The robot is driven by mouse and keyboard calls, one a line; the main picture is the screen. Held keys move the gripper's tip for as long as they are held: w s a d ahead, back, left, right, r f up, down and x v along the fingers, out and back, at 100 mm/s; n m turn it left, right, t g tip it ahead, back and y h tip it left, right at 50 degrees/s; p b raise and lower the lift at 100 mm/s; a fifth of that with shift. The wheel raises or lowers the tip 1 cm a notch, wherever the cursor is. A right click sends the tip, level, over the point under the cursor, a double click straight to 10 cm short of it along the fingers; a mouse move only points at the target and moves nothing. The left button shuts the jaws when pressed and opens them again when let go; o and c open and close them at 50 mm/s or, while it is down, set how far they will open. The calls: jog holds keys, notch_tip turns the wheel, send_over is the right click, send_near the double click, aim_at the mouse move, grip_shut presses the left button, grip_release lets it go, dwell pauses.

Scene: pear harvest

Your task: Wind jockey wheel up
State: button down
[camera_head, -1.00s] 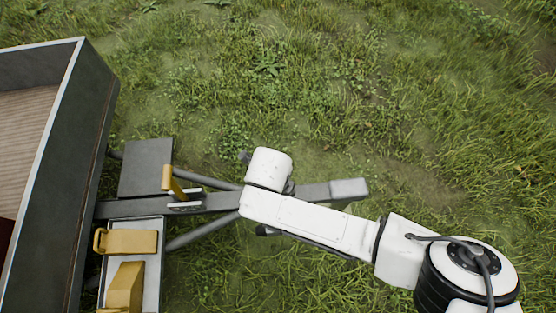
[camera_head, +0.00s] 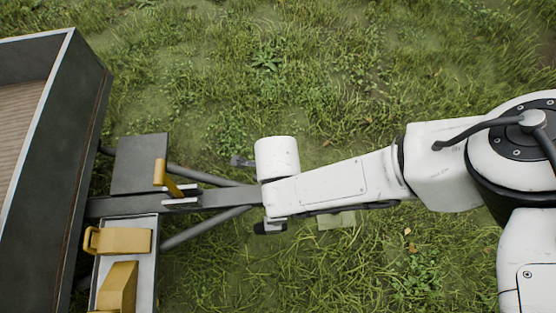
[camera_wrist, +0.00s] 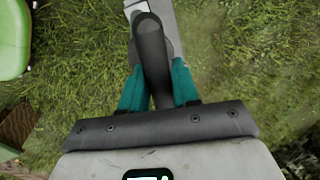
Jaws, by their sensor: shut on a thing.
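My gripper (camera_wrist: 158,78) shows in the wrist view with its teal fingers shut on either side of a dark grey rounded handle (camera_wrist: 150,42). I take it to be the jockey wheel's crank handle. A pale metal part (camera_wrist: 138,6) lies beyond the handle. In the head view, my white arm covers the gripper, the handle and the outer end of the grey drawbar (camera_head: 225,197). The jockey wheel itself is hidden, so its height cannot be told.
The trailer box (camera_head: 85,110) stands at the left. On its frame are a dark grey plate (camera_head: 140,160), a yellow lever (camera_head: 160,172) and yellow wedge-shaped blocks (camera_head: 124,240). A pale flat piece (camera_head: 337,220) shows below my arm. Open grass lies above and below the drawbar.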

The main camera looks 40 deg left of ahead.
jog(key=shift+s+a, duration=0.1)
jog(key=shift+s, duration=0.05)
jog(key=c, duration=1)
grip_release()
jog(key=shift+o, duration=0.2)
jog(key=shift+r, duration=0.1)
notch_tip(320, 180, up, 10)
jog(key=s+d, duration=0.1)
jog(key=shift+s+d+r, duration=0.2)
jog(key=shift+s+d, duration=0.05)
